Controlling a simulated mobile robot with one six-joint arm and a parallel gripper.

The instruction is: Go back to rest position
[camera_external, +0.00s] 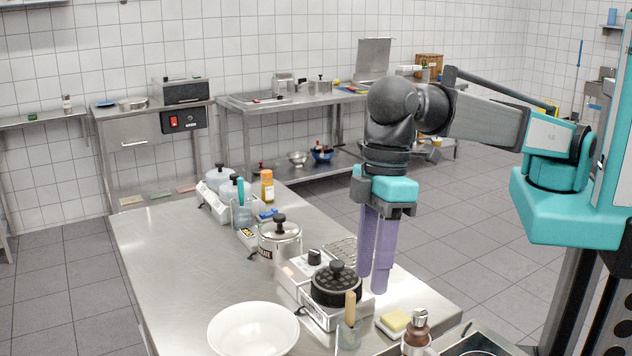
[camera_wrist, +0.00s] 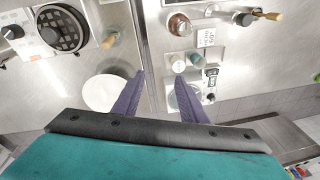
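My gripper (camera_external: 371,280) hangs pointing down from the teal-and-black wrist in the external view, over the right part of the steel counter (camera_external: 180,265). Its two purple fingers are apart with nothing between them. In the wrist view the gripper (camera_wrist: 160,78) also shows its fingers spread, with a clear gap and bare steel between them. My arm reaches in from the right, bent down at the wrist. The fingertips appear close to a waffle-patterned black round plate (camera_external: 337,286) in the external view; their exact height above the counter cannot be told.
A white bowl (camera_external: 253,329), a lidded steel pot (camera_external: 280,240), a yellow sponge (camera_external: 395,320) and a brown-topped bottle (camera_external: 416,332) stand on the counter. An orange-labelled jar (camera_external: 267,186) stands farther back. Floor (camera_external: 470,210) shows clear behind the arm.

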